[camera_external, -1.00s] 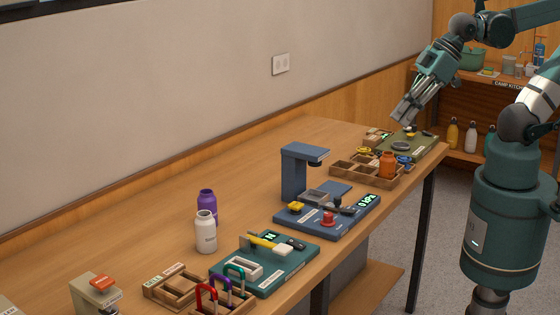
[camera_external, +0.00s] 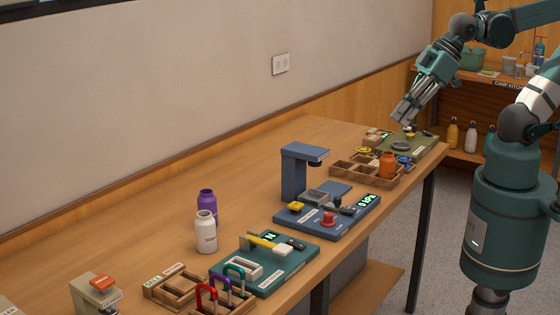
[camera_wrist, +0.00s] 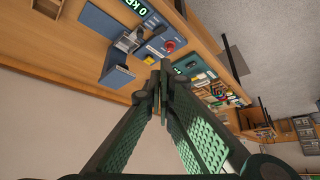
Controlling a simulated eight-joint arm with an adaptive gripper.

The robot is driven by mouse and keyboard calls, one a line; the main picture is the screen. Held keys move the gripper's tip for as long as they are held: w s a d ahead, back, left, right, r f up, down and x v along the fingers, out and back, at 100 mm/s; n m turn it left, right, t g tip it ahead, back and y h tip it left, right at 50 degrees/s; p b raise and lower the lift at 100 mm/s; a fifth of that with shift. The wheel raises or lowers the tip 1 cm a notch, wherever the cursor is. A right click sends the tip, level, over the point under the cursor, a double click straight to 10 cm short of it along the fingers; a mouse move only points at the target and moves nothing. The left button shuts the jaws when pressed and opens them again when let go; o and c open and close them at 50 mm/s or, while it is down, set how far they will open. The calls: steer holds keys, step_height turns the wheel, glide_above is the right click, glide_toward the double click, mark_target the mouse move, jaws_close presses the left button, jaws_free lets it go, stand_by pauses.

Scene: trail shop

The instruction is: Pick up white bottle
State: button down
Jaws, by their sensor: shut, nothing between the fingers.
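The white bottle (camera_external: 206,232) stands upright on the wooden table in the external view, left of the teal station. It stands just in front of a purple bottle (camera_external: 208,203), which it partly hides. My gripper (camera_external: 402,115) is shut and empty, high above the far right end of the table, well away from the white bottle. In the wrist view my gripper (camera_wrist: 159,84) shows its fingertips together. I cannot make out the white bottle in the wrist view.
A blue stand (camera_external: 294,175) rises from the table between my gripper and the bottles. A teal station (camera_external: 265,284), a wooden tray with an orange bottle (camera_external: 387,165) and carabiners (camera_external: 222,290) line the front edge. The table (camera_external: 130,232) left of the bottles is clear.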

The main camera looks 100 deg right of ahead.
steer(key=c, duration=3.1)
jaws_free()
steer(key=shift+c, duration=0.2)
steer(key=o, duration=1.5)
steer(key=w+a+r+n+g+p, duration=0.1)
steer(key=w+r+n, duration=0.2)
steer(key=w, duration=0.4)
steer(key=w+r+n+g, duration=0.1)
steer(key=w+r+n, duration=0.15)
steer(key=w, duration=0.55)
steer(key=n+g+p, duration=0.2)
steer(key=n+g, duration=0.1)
steer(key=n, duration=0.6)
glide_above(205, 213)
steer(key=s+d, duration=0.2)
steer(key=s, duration=0.9)
step_height(205, 213, down, 10)
steer(key=w+f+n, duration=0.1)
steer(key=w+f, duration=0.2)
steer(key=f, duration=0.1)
steer(key=w+a+f+n+g, duration=0.1)
steer(key=w+f, duration=0.3)
steer(key=f, duration=0.1)
steer(key=w+a+f+n+g+p, duration=0.1)
steer(key=w+f+n, duration=0.1)
steer(key=w+f, duration=0.1)
steer(key=shift+w+f, duration=0.25)
steer(key=shift+f, duration=0.55)
steer(key=shift+w+f, duration=0.25)
steer(key=shift+f, duration=0.3)
